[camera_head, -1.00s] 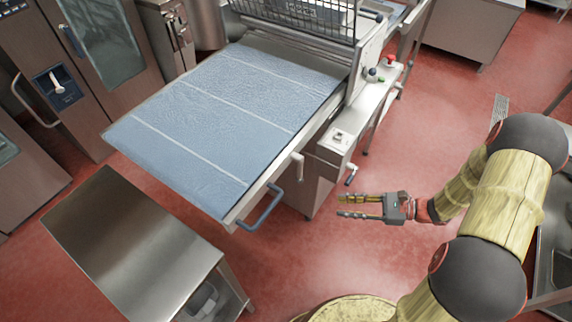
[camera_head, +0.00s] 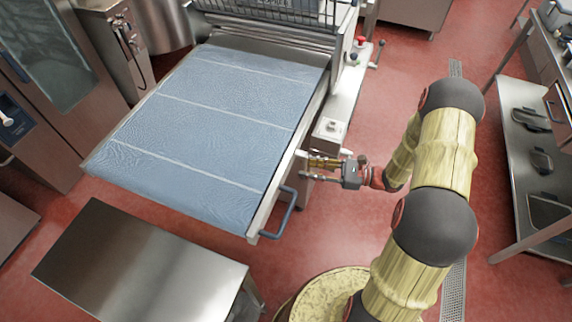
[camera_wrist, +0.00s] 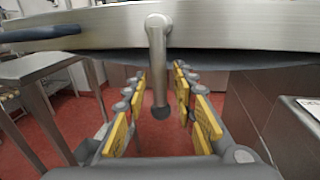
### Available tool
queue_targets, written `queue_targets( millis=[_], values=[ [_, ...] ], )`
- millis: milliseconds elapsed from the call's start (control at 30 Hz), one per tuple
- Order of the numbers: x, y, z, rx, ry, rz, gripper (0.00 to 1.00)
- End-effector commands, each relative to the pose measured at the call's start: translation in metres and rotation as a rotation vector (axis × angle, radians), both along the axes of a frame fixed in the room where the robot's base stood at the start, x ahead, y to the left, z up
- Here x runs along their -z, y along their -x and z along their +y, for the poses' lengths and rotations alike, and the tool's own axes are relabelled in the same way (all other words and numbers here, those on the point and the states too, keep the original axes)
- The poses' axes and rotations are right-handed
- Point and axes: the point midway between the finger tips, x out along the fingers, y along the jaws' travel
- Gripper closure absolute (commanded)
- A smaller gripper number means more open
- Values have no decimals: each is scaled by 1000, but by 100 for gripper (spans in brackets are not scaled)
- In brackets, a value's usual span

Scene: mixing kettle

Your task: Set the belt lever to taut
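The belt lever (camera_wrist: 157,50) is a pale metal arm hanging down from the table's side rail, with a dark tip at its lower end. In the head view its light upper part (camera_head: 300,153) shows at the rail, and the rest is hard to make out beside my fingers. My gripper (camera_head: 307,168) is open, just outside the rail at the lever. In the wrist view its yellow-padded fingers stand on both sides of the lever, with gaps visible. The blue belt (camera_head: 215,110) lies flat on the table.
A blue-grey handle (camera_head: 285,212) sticks out from the rail near its front corner. A steel table (camera_head: 140,265) stands at the lower left. A control box (camera_head: 330,130) sits beside the rail. Red floor is clear below my gripper.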

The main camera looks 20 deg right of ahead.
Motion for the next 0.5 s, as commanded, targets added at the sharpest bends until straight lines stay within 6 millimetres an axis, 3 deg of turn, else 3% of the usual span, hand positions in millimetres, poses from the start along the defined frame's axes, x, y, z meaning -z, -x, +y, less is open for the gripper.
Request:
queue_targets(
  millis=[200,500],
  values=[
    [0,-13,33,-4,0,1,73],
    [0,-24,53,-2,0,1,73]
  ],
)
